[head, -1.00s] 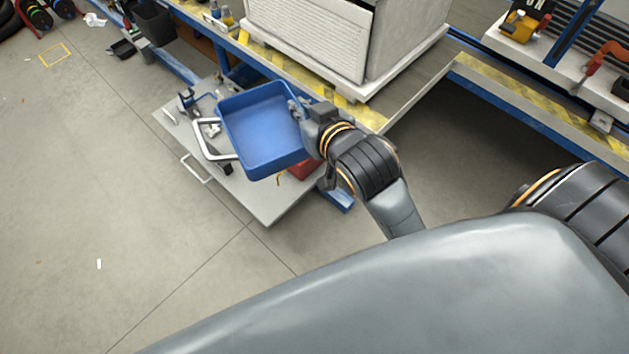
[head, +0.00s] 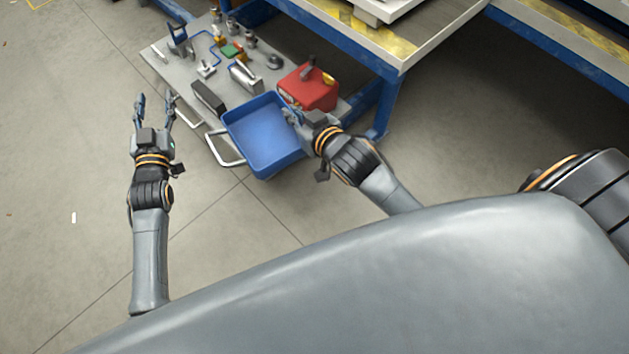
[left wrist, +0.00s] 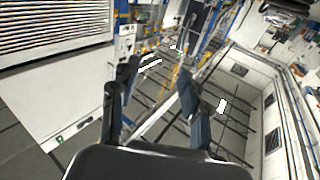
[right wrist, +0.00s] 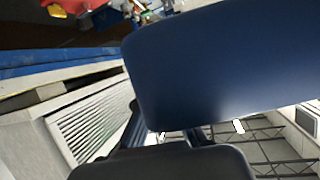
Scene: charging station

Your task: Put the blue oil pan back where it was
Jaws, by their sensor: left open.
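My right gripper (head: 295,116) is shut on the pan's right side; the exact grip is partly hidden. The pan fills much of the right wrist view (right wrist: 230,65). My left gripper (head: 155,105) is open and empty, left of the drawer's front edge, over the floor. Its spread fingers show in the left wrist view (left wrist: 155,105).
A blue-framed workbench (head: 400,45) stands above and right. The floor at left is clear.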

